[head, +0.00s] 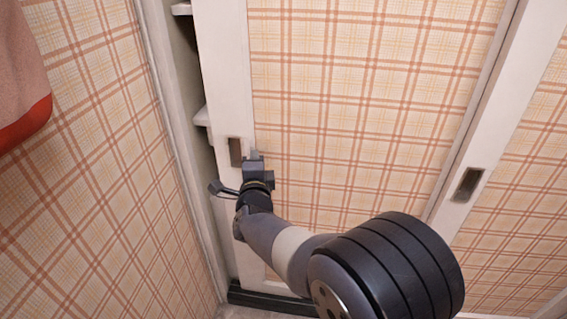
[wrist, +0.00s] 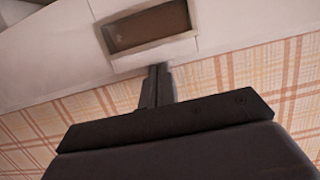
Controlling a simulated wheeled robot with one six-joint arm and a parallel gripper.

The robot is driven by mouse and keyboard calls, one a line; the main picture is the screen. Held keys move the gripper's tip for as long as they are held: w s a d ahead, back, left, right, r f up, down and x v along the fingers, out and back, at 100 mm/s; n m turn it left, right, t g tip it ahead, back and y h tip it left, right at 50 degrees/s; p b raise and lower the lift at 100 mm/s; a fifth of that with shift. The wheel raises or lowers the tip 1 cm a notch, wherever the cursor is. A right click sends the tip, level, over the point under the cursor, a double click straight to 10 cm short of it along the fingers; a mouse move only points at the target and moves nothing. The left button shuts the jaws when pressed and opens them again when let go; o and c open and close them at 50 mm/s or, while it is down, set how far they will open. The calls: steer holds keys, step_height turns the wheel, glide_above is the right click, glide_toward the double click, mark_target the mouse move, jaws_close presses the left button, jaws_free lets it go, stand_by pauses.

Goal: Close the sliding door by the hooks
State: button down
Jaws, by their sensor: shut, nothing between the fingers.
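A white-framed sliding door (head: 225,75) with a plaid panel (head: 350,90) fills the middle of the head view. A narrow dark gap with shelf edges shows along its left side, so the door stands partly open. A recessed rectangular pull (head: 236,150) sits in its left frame; the wrist view shows it as a brown recess (wrist: 146,26) at the top. My gripper (head: 256,156) is shut and empty, its tips just beside the recess in the head view. In the wrist view its fingertips (wrist: 159,70) point at the frame just below the recess. Contact cannot be told.
A second recessed pull (head: 467,184) is in the white frame of the panel at right. A plaid wall (head: 85,130) stands close on the left, with a pink and red cloth (head: 22,80) hanging at upper left. A dark rail (head: 270,299) runs along the floor.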

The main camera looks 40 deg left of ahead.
mark_target(227, 152)
steer(key=s+a, duration=0.1)
steer(key=a, duration=0.1)
steer(key=s+a+p, duration=0.1)
steer(key=a, duration=0.1)
steer(key=s+a, duration=0.1)
steer(key=a, duration=0.1)
steer(key=shift+s+r, duration=0.1)
steer(key=shift+s, duration=0.3)
steer(key=shift+a, duration=0.1)
